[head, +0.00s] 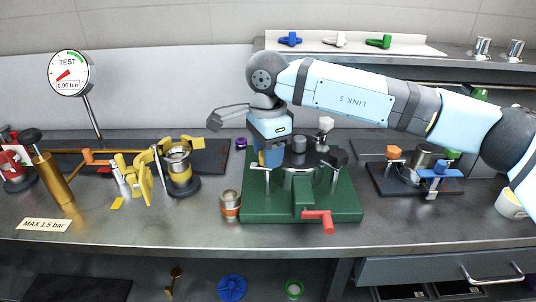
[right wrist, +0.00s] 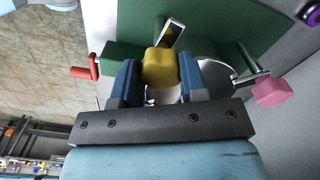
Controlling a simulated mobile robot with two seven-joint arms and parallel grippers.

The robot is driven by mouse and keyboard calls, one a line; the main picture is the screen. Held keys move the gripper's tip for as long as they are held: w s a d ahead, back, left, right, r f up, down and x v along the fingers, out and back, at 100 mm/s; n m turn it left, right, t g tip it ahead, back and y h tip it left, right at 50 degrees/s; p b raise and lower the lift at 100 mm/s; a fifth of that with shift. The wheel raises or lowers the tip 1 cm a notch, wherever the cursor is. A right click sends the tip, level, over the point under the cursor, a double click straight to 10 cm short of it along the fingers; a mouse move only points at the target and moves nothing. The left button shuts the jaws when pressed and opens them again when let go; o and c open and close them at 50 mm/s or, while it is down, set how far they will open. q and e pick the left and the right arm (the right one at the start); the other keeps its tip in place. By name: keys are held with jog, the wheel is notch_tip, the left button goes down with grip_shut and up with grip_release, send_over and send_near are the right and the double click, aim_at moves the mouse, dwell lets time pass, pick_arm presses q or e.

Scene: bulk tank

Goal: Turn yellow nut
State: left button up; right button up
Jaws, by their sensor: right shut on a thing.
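The yellow nut (right wrist: 160,68) sits between the two blue fingers of my right gripper (right wrist: 161,76) in the right wrist view. The fingers touch it from both sides and are shut on it. Behind it are a round metal lid and a bright metal bolt. In the head view my right gripper (head: 270,161) points down at the left side of the green fixture (head: 258,207), and the nut is mostly hidden by the fingers. My left gripper is not in view.
A red handle (head: 319,220) sticks out at the fixture's front. A metal cup (head: 230,204) stands close to its left. Yellow clamp parts (head: 145,178) and a gauge (head: 68,73) are further left. A clamp with a blue knob (head: 441,170) stands right. The front bench strip is mostly clear.

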jog(key=shift+n, duration=1)
jog(key=n, duration=0.3)
jog(key=shift+n+b, duration=0.3)
jog(key=shift+b, duration=0.1)
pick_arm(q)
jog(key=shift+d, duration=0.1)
pick_arm(e)
jog(key=shift+n, duration=2.1)
jog(key=o, duration=0.9)
pick_arm(q)
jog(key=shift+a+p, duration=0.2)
jog(key=shift+p, duration=0.7)
pick_arm(e)
notch_tip(320, 180, up, 14)
jog(key=shift+f, duration=0.1)
